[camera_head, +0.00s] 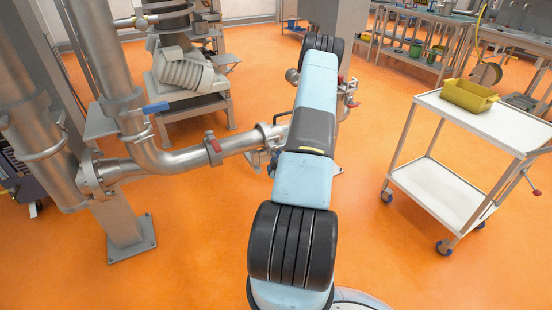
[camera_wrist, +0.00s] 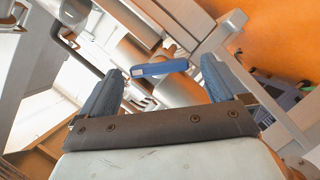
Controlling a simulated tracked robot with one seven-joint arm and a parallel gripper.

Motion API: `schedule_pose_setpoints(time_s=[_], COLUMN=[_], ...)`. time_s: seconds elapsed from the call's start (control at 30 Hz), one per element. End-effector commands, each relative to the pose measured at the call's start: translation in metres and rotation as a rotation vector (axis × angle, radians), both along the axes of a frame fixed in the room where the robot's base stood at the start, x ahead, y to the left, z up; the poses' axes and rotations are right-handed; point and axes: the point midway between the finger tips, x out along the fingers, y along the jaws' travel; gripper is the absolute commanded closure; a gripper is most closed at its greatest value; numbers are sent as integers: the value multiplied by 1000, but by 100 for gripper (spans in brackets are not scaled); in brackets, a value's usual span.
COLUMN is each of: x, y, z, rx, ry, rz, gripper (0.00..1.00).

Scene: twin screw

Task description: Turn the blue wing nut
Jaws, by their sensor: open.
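The blue wing nut (camera_wrist: 158,68) is a blue bar with a pale left end in the wrist view. It appears between the fingertips of my gripper (camera_wrist: 161,72), crosswise and slightly tilted. The two blue-grey fingers are wide apart and neither is seen touching it. How far beyond the tips it lies I cannot tell. In the head view a blue handle (camera_head: 155,107) sits on the upright steel pipe at the left; it looks like the same part. My gripper is hidden behind my arm in the head view.
A steel pipe (camera_head: 185,158) with a red-tabbed clamp (camera_head: 213,146) runs sideways toward my arm. A white cart (camera_head: 485,123) with a yellow bin (camera_head: 468,95) stands at the right. Orange floor (camera_head: 385,250) is open between my arm and the cart.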

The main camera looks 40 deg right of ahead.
Motion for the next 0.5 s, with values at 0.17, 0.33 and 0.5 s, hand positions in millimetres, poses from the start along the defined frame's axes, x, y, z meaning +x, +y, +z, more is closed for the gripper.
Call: schedule_pose_setpoints(time_s=[0.17,0.33,0.5], x=[18,26,28], y=[-11,-16,-16], z=[-6,-8,-8], rx=[0,1,1], ry=[-1,0,0], rz=[-1,0,0], gripper=[2,2,2])
